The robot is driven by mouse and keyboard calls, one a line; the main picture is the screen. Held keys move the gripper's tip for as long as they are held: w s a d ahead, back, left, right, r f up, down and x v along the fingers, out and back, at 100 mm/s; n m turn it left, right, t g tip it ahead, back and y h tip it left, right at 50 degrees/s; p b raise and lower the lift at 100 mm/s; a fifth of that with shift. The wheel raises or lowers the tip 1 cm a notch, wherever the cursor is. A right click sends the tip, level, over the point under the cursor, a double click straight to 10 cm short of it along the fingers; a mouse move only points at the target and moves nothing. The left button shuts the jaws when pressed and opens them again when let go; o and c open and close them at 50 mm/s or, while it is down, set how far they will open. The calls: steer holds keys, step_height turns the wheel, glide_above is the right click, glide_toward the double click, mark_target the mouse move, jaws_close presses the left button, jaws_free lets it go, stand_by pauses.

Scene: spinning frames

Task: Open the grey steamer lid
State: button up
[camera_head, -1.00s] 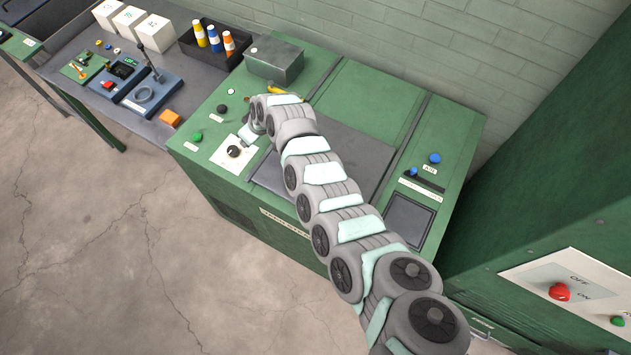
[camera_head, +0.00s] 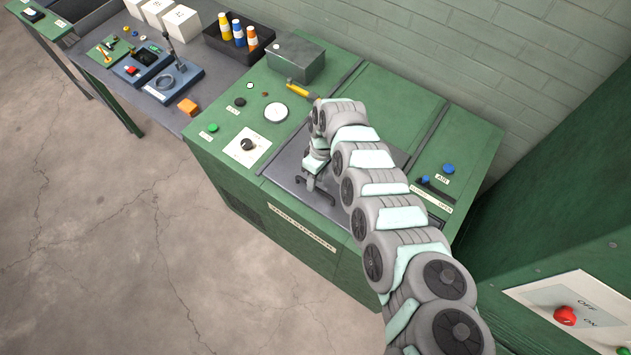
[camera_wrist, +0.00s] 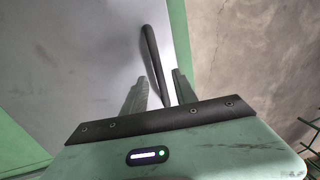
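The grey steamer lid (camera_head: 287,165) lies flat in the top of the green yarn steamer (camera_head: 293,229) in the head view. My arm hides much of its right and back part. My gripper (camera_head: 315,193) points down over the front part of the lid. In the wrist view the lid's grey surface (camera_wrist: 90,60) fills the left and middle. A dark bar handle (camera_wrist: 150,55) runs between the two fingers of my gripper (camera_wrist: 160,80). The fingers are apart, with a gap beside the bar, so the gripper looks open around it.
A white dial plate (camera_head: 242,160) and a green button (camera_head: 213,127) are left of the lid. A grey metal box (camera_head: 296,62) stands behind. A blue knob (camera_head: 448,168) is at the right. A green cabinet (camera_head: 590,190) stands close at the right.

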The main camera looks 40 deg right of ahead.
steer(key=shift+a+f, duration=0.1)
steer(key=shift+f, duration=0.65)
steer(key=shift+c, duration=0.3)
jaws_close()
stand_by(0.6)
